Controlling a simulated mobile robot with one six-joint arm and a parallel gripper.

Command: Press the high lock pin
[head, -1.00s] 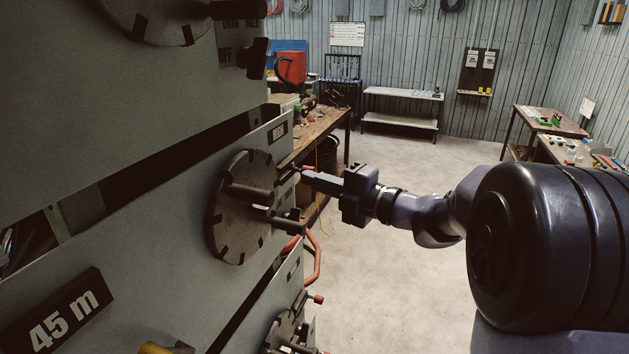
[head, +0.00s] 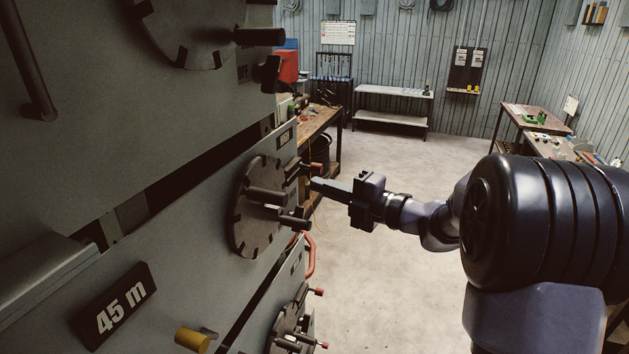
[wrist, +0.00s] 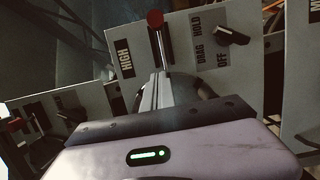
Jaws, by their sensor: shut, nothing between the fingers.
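The high lock pin, a dark rod with a red cap (wrist: 155,19), stands out beside the HIGH label (wrist: 126,64) in the wrist view. Its red cap (head: 317,167) also shows in the head view, at the upper right of the round notched dial (head: 247,222). My gripper (head: 314,184) is shut and empty, its tips just below and in front of the cap in the head view. In the wrist view the closed fingers (wrist: 159,88) point up toward the pin's shaft. I cannot tell whether they touch the pin.
A knob (wrist: 232,36) marked DRAG, HOLD and OFF sits right of the pin. The dial's dark handles (head: 292,218) jut out near my gripper. A lower dial (head: 290,328) has more red-capped pins. A workbench (head: 318,125) stands behind; open floor lies to the right.

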